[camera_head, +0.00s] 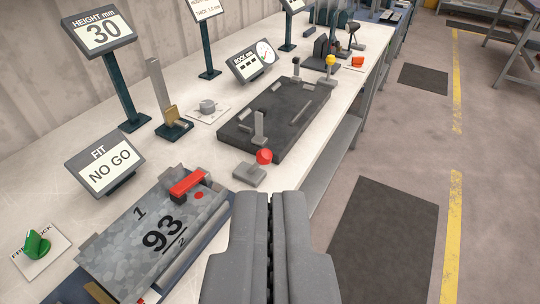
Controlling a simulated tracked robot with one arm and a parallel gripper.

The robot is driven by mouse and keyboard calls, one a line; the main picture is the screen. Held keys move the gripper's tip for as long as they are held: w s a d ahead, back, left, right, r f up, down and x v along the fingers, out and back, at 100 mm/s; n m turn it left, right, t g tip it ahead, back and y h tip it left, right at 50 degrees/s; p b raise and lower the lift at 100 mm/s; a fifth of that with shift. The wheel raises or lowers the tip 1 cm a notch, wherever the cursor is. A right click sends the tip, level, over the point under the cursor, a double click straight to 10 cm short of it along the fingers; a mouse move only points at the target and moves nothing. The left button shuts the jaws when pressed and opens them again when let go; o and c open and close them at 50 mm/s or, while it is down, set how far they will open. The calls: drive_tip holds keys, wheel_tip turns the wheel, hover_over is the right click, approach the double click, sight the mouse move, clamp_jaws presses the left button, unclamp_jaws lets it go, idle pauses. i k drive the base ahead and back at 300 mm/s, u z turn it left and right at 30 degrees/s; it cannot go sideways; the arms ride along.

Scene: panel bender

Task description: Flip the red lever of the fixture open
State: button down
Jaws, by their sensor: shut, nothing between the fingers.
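My gripper (271,205) is at the bottom centre, its two grey fingers shut together and empty, pointing away over the bench's near edge. The dark fixture plate (262,114) lies flat on the bench beyond the fingertips, with grey posts and bars on it. A red rounded knob (264,156) is at its near corner, just ahead of the fingertips and apart from them. A red bar (187,183) sits on the far end of a grey panel marked 93 (140,250), left of my gripper. I cannot tell for certain which red part is the lever.
A small grey block (249,174) lies near the red knob. Display stands, one reading NO GO (106,168), line the wall side. A green part (37,245) sits on a white card at left. The floor right of the white bench (337,128) is open, with dark mats (384,235).

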sight(264, 156)
drive_tip(key=u, duration=0.9)
drive_tip(key=k, duration=0.9)
drive_tip(key=z, duration=0.75)
drive_tip(key=i, duration=1.05)
drive_tip(key=u, duration=0.05)
